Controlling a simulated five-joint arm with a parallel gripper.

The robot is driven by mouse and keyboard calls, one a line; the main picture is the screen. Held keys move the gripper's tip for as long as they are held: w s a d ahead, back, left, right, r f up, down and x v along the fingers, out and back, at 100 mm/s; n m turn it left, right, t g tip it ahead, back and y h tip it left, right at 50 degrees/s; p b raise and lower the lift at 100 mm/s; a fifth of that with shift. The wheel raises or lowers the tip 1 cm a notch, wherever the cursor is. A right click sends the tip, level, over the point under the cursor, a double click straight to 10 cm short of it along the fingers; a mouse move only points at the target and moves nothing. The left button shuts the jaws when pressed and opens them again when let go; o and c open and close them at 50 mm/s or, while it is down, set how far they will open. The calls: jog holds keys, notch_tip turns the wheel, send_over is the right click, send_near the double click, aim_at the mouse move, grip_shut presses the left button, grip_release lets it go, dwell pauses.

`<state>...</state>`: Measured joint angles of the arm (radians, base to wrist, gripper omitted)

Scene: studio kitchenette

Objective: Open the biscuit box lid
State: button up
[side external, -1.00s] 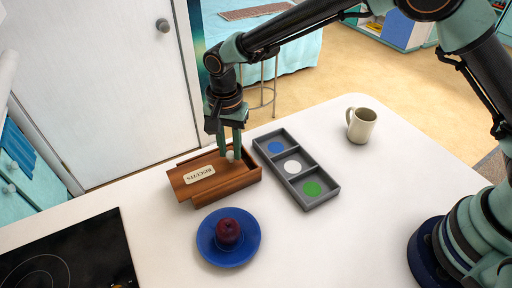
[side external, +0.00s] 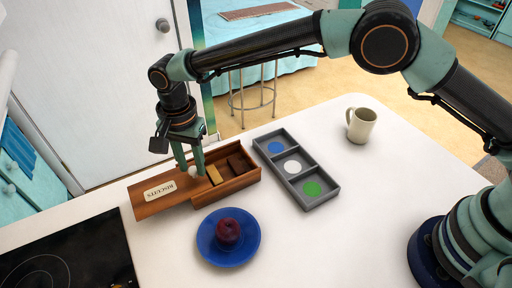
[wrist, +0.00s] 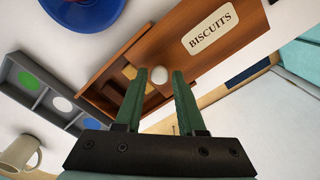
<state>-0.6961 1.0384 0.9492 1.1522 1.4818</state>
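The wooden biscuit box (side external: 236,183) stands on the white counter. Its lid (side external: 150,204), with a "BISCUITS" label and a small white knob, is slid to the left and sticks out past the box end. The right part of the box is uncovered and shows a tan block (side external: 214,175) and darker brown pieces inside. My gripper (side external: 193,170) is down at the lid's knob. In the wrist view the knob (wrist: 157,75) sits between the two green fingertips, with a small gap showing, so the fingers look open around it.
A blue plate (side external: 210,250) with a dark red fruit (side external: 228,231) lies in front of the box. A grey three-part tray (side external: 318,200) and a cream mug (side external: 361,125) stand to the right. A black hob (side external: 70,255) is at front left.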

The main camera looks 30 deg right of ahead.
jog(key=shift+o, duration=0.6)
notch_tip(320, 180, up, 12)
jog(key=shift+d+r, duration=0.1)
dwell(0.4)
jog(key=s+d+r+n+t+y, duration=0.15)
jog(key=d+r, duration=0.35)
jog(key=d, duration=0.5)
jog(key=w+d+r+n+t+h, duration=0.1)
jog(key=d+r+n, duration=0.2)
jog(key=d+r, duration=0.45)
jog(key=s+d+f+n+t, duration=0.1)
jog(key=s+d+f+n, duration=0.1)
jog(key=s+d, duration=0.5)
jog(key=s+d+f+n+t, duration=0.2)
jog(key=s+d, duration=0.5)
jog(key=d, duration=0.4)
jog(key=shift+f, duration=0.9)
